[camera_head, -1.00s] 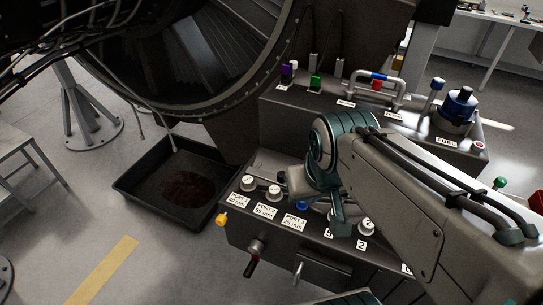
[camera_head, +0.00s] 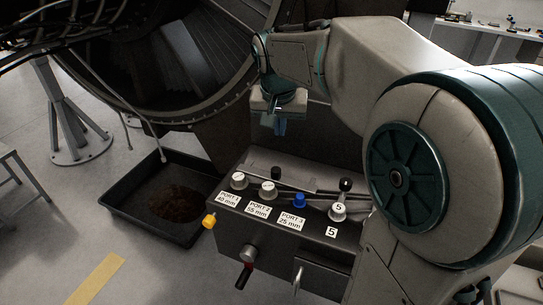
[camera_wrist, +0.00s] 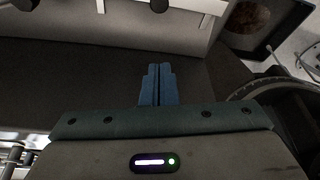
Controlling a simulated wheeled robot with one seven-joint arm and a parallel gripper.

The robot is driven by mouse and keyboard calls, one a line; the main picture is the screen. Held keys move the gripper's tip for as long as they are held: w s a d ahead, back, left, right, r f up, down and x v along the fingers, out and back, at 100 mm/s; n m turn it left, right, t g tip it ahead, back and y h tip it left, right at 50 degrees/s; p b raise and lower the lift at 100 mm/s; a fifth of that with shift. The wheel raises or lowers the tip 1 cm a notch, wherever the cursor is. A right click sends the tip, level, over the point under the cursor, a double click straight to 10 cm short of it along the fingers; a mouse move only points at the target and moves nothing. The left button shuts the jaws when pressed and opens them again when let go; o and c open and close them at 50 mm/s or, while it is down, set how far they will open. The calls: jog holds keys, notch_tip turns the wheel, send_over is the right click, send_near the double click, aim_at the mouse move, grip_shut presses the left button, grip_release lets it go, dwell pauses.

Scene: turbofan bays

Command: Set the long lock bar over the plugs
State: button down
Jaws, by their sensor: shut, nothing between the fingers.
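On the lower console, a white plug (camera_head: 239,180) stands at the PORT 1 label, another white plug (camera_head: 268,189) at PORT 2 and a blue plug (camera_head: 299,201) at PORT 3. A thin, long bar (camera_head: 310,189) runs just behind them; I cannot tell whether it is the lock bar or whether it touches the plugs. My gripper (camera_head: 280,127) hangs above and behind the console, clear of the plugs. Its blue fingers (camera_wrist: 158,72) are together and empty in the wrist view, over a dark surface.
A white knob (camera_head: 338,210) marked 5 stands right of the plugs. A black drip tray (camera_head: 130,210) lies left. The turbofan casing (camera_head: 235,105) is close behind. My arm hides the right side.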

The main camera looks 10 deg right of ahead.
aim_at(276, 174)
jog(key=shift+w, duration=0.25)
jog(key=shift+f, duration=0.1)
jog(key=x, duration=0.9)
jog(key=shift+w+d+f+p, duration=0.1)
jog(key=shift+d+f+p, duration=0.05)
jog(key=shift+f+p, duration=0.25)
jog(key=s, duration=0.1)
jog(key=s+a, duration=0.1)
jog(key=s, duration=0.1)
jog(key=shift+a+r, duration=0.1)
jog(key=shift+s+a+p, duration=0.15)
jog(key=shift+s+p, duration=0.1)
jog(key=shift+p, duration=0.05)
